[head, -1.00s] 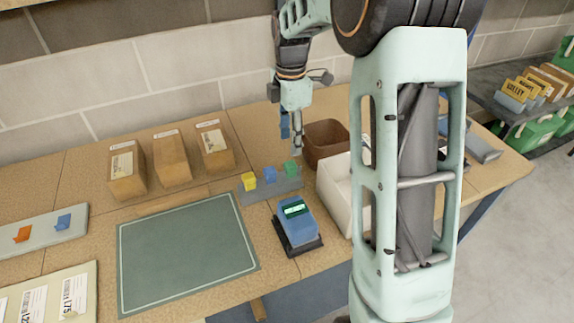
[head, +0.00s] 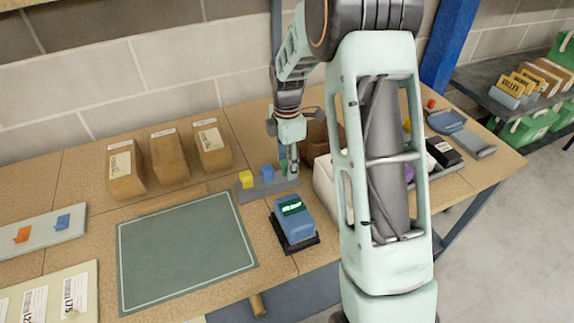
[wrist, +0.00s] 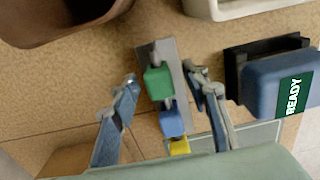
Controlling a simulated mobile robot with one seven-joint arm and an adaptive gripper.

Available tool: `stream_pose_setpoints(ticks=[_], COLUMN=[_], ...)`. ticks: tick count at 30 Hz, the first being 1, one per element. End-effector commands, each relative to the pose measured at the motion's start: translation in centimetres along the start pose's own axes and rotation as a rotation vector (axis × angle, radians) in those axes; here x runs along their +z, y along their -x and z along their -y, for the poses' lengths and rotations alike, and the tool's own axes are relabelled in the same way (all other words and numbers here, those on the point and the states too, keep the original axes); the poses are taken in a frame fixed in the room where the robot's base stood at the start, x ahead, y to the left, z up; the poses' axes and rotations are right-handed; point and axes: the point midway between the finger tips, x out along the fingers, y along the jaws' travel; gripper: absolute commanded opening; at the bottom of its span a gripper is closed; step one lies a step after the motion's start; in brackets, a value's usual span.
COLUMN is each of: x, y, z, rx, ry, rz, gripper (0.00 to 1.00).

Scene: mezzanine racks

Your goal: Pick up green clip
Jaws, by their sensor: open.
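The green clip (wrist: 158,82) sits at the end of a grey rail (wrist: 171,60), in line with a blue clip (wrist: 171,122) and a yellow clip (wrist: 179,146). In the head view the rail (head: 268,189) stands right of the green mat, with the yellow clip (head: 246,179) and blue clip (head: 268,171) in sight; the green clip is mostly hidden by my gripper. My gripper (wrist: 163,84) is open, pointing down, with one finger on each side of the green clip. The fingers look apart from it.
A blue device reading READY (head: 294,220) stands close in front of the rail. A brown bin (head: 315,139) and a white bin (head: 327,184) are beside my gripper on the right. Several brown boxes (head: 170,157) stand at the back left. The green mat (head: 185,252) is clear.

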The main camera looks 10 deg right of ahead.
Motion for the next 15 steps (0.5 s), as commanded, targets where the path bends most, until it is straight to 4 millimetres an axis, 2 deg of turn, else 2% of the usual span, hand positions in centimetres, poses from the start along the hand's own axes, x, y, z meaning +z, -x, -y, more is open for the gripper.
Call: stream_pose_setpoints(ticks=[1, 10, 15], x=[0.0, 0.01, 0.02], y=[0.02, 0.05, 0.07], z=[-0.01, -0.01, -0.02], rx=[0.0, 0.0, 0.001], ry=[0.0, 0.0, 0.0], rz=[0.0, 0.0, 0.0], gripper=[0.42, 0.09, 0.09])
